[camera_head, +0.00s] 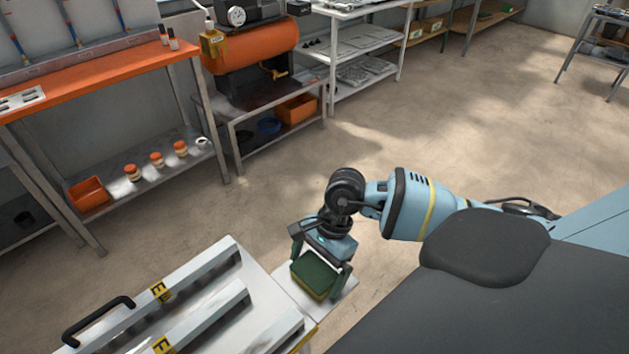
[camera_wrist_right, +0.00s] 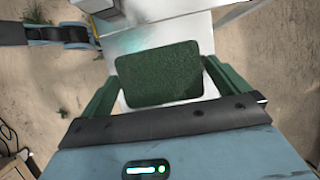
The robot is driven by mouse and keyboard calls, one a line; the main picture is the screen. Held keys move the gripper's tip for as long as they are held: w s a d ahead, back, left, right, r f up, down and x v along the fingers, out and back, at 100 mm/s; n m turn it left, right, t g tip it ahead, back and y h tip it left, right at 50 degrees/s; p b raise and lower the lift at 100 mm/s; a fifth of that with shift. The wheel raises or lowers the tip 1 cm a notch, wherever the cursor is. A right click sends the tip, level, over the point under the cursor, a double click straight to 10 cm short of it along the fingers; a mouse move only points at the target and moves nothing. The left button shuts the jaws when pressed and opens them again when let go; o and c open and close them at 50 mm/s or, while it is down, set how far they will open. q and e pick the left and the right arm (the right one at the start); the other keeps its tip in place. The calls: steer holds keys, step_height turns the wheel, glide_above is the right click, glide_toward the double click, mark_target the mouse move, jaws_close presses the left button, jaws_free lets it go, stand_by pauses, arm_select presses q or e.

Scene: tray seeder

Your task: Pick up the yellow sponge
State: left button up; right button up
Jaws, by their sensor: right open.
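The sponge (camera_head: 315,273) has a dark green top and a yellow side. It lies on a small pale shelf at the bottom middle of the head view. In the right wrist view the green face of the sponge (camera_wrist_right: 160,73) fills the space between the fingers. My right gripper (camera_head: 318,279) is open, with one finger on each side of the sponge. In the wrist view the right gripper (camera_wrist_right: 165,90) shows its green fingers at the left and right of the sponge; I cannot tell whether they touch it. My left gripper is not in view.
A pale machine bed with metal rails (camera_head: 205,310) and a black handle (camera_head: 97,318) stands left of the sponge. An orange-topped bench (camera_head: 95,78) and an orange tank (camera_head: 250,52) are at the back left. The floor (camera_head: 440,120) behind my arm is clear.

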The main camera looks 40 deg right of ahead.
mark_target(313, 275)
steer(key=c, duration=0.9)
steer(key=shift+o, duration=0.2)
steer(key=shift+r, duration=0.15)
steer(key=shift+r, duration=0.45)
steer(key=shift+s+d+r, duration=0.1)
steer(key=shift+s+r, duration=0.05)
steer(key=shift+r, duration=0.45)
steer(key=shift+s+r, duration=0.1)
steer(key=shift+r, duration=0.5)
steer(key=s+d+r+b, duration=0.1)
steer(key=s+d, duration=0.1)
steer(key=s, duration=1.3)
steer(key=shift+s+r, duration=0.15)
steer(key=shift+r, duration=0.1)
